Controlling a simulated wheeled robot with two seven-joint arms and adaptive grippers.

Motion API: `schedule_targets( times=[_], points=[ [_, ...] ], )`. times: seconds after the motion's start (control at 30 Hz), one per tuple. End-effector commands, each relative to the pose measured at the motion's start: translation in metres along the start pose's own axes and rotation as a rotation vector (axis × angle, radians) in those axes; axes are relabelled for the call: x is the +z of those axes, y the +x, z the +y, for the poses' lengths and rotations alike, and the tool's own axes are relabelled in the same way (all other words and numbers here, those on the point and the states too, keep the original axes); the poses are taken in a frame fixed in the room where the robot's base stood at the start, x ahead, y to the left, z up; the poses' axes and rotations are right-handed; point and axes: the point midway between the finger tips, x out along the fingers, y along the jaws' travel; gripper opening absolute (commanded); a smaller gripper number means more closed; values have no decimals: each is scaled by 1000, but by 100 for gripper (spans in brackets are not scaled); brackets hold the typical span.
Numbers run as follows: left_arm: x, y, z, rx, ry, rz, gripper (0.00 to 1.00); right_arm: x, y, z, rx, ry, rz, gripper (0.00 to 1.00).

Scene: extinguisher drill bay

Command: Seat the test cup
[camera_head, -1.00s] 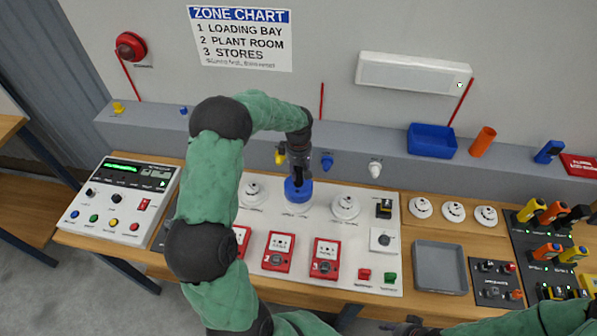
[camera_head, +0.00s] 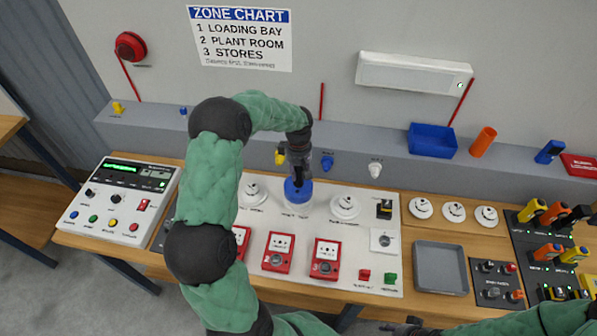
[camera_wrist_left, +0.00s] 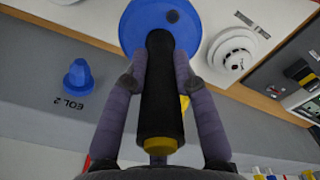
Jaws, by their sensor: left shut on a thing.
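The blue test cup (camera_head: 298,191) has a black handle with a yellow end. My left gripper (camera_head: 299,165) is above it, shut on the handle. In the left wrist view the gripper (camera_wrist_left: 163,85) has its fingers on both sides of the black handle (camera_wrist_left: 160,100), and the blue cup (camera_wrist_left: 135,25) lies beyond them. The cup is over the middle position of the white panel, between two white detectors (camera_head: 253,190) (camera_head: 345,206). It hides what is under it, so I cannot tell how far down it sits. My right gripper (camera_head: 408,327) shows only as a dark part at the bottom edge.
Red call points (camera_head: 278,253) stand in front of the cup. A blue knob (camera_wrist_left: 77,77) labelled EOL 2 is on the grey ledge (camera_head: 225,135) behind. A control box (camera_head: 118,200) is at left. A grey tray (camera_head: 440,268) and several detectors are at right.

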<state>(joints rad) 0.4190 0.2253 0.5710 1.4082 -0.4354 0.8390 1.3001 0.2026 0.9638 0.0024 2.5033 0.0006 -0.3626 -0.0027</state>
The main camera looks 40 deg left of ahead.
Motion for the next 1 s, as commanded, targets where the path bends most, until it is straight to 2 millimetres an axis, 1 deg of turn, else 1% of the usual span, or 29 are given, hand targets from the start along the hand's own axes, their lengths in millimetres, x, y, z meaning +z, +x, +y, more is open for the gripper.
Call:
schedule_targets(
  times=[1.0],
  points=[
    [0, 13, 0, 1, 0, 1, 0, 0, 9, 3, 0, 0, 0, 40]
  ],
)
